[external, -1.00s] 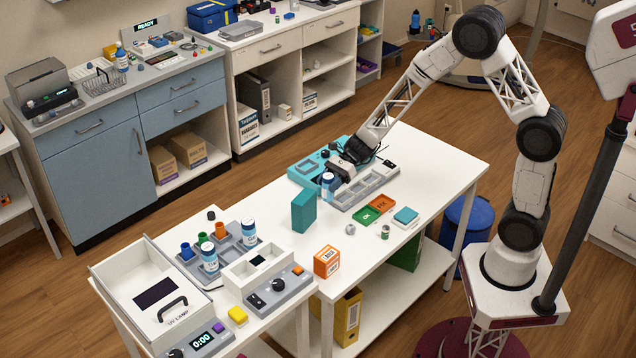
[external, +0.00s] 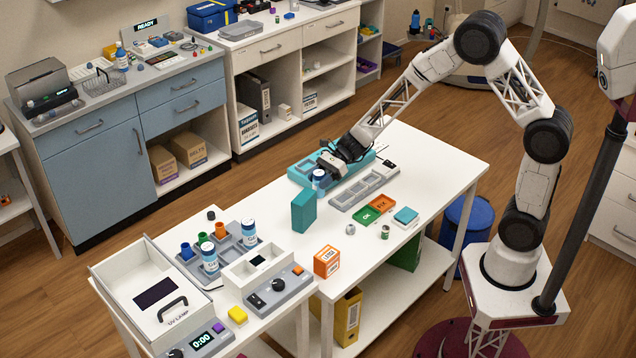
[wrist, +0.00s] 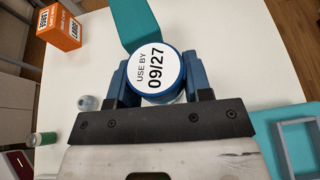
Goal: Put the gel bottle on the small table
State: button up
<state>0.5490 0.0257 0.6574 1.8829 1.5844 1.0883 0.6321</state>
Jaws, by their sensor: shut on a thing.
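My gripper (external: 322,172) is shut on a bottle (external: 318,182) with a white lid and a blue rim, over the long white table (external: 440,180). In the wrist view the fingers (wrist: 160,85) grip both sides of the bottle, and its lid (wrist: 158,68) reads "USE BY 09/27". The bottle's side label is too small to read or hidden, and I cannot tell whether its base touches anything. The small table (external: 222,302) stands at the lower left. Two similar bottles (external: 210,258) (external: 249,234) stand there at a grey tray (external: 188,265).
A teal block (external: 303,212) stands beside the held bottle. A teal device (external: 300,172) and a grey compartment tray (external: 345,203) are close by. An orange box (external: 326,262) stands near the front edge. A white UV lamp box (external: 110,270) and a grey control box (external: 290,293) crowd the small table.

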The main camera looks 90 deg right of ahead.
jog(key=w+a+r+m+t+h, duration=0.1)
jog(key=w+a+r, duration=0.15)
jog(key=w, duration=0.25)
jog(key=w+a+r+m+t+h, duration=0.1)
jog(key=w+a+r+m+h, duration=0.15)
jog(key=w, duration=0.25)
jog(key=w+a+r+m+h, duration=0.1)
jog(key=w+a+r, duration=0.1)
jog(key=w+a, duration=0.25)
jog(key=w+a+r+m+h, duration=0.2)
jog(key=a+r, duration=0.2)
jog(key=a, duration=0.2)
jog(key=w+a+r+m+t+h, duration=0.1)
jog(key=w+a+r+m+h, duration=0.1)
jog(key=a+r, duration=0.2)
jog(key=shift+a+r+h, duration=0.35)
jog(key=shift+a+r, duration=0.05)
jog(key=shift+a, duration=1.1)
jog(key=shift+r, duration=0.2)
